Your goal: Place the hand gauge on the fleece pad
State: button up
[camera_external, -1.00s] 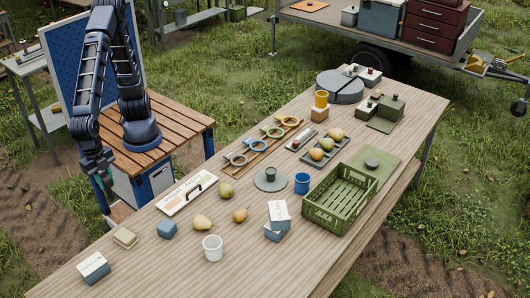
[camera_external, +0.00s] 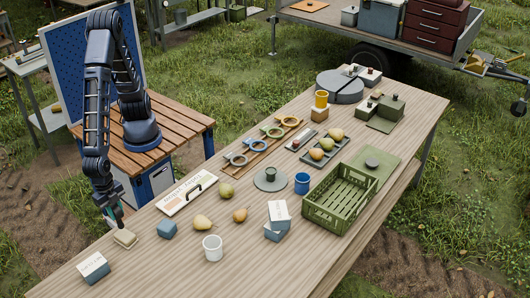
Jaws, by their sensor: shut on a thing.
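My gripper (camera_external: 113,214) hangs at the near left edge of the table, pointing down, shut on a small green thing (camera_external: 119,212), which I take to be the hand gauge. Its shape is mostly hidden by the fingers. A small beige pad (camera_external: 125,238), which looks like the fleece pad, lies flat on the table just below my gripper in the picture. The held thing appears above the pad's far edge; I cannot tell whether they touch.
The wooden table (camera_external: 150,270) is clear in front.

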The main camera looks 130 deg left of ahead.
aim_at(118, 219)
jog(key=shift+f, duration=2)
jog(key=shift+f, duration=0.1)
jog(key=o, duration=1.1)
jog(key=shift+c, duration=0.2)
